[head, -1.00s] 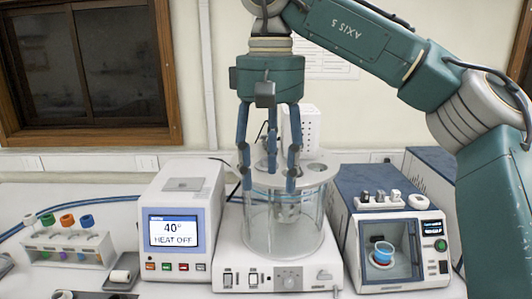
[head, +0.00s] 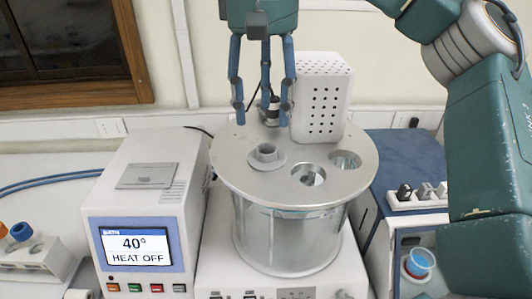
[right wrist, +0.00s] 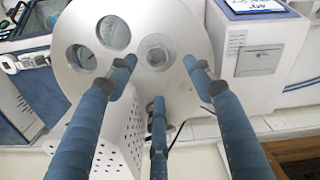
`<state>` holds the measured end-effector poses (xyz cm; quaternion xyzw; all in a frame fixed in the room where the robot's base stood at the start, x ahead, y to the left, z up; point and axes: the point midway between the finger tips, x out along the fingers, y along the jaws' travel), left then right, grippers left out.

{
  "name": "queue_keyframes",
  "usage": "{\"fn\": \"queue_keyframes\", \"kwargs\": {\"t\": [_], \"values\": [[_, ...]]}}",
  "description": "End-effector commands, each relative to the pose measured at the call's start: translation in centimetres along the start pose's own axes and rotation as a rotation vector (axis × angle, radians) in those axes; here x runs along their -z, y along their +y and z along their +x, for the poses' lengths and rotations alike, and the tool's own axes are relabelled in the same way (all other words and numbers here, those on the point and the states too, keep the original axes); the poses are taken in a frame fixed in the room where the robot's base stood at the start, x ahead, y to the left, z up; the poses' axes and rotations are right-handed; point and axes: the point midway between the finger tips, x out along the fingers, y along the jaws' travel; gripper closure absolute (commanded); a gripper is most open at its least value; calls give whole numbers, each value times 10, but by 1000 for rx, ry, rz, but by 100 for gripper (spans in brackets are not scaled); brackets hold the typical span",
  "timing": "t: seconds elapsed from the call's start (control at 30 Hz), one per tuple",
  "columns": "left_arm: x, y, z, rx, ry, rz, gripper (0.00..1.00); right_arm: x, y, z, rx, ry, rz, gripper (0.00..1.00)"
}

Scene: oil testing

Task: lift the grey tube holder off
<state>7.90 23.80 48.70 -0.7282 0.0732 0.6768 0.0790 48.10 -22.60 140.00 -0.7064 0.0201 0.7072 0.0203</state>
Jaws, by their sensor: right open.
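The grey tube holder (head: 266,156), a short round collar with a flange, sits in a hole of the round metal lid (head: 234,166) on the glass bath. It also shows in the right wrist view (right wrist: 156,56). My right gripper (head: 262,114) is open and empty, with its blue fingers pointing down above the back part of the lid. In the right wrist view its fingertips (right wrist: 159,74) are spread around the line of sight to the holder, apart from it. My left gripper is not in view.
Two open lid holes (head: 309,175) lie right of the holder. A heater unit with a display (head: 140,245) stands left, and a blue-topped device (head: 390,160) right.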

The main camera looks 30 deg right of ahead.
Motion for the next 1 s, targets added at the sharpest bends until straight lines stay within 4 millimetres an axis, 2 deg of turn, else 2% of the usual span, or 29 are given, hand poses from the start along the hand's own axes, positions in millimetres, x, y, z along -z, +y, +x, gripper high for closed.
{"fn": "queue_keyframes", "kwargs": {"t": [0.03, 0.1, 0.33, 0.5, 0.63, 0.93, 1.0], "values": [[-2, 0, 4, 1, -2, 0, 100, 0, 0, 12, 0, -3, -2, 49], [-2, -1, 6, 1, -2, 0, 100, 0, 0, 20, 0, -3, -2, 49], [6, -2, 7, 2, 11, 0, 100, -1, 2, 36, 0, -2, -1, 49], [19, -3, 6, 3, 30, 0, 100, -3, 6, 59, 0, -3, 0, 49], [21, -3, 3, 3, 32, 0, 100, -2, 6, 73, -1, -1, 0, 49], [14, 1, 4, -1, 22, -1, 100, -2, 5, 79, 0, 2, 1, 49], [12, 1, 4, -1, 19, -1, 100, -2, 5, 79, 0, 2, 1, 61]]}}
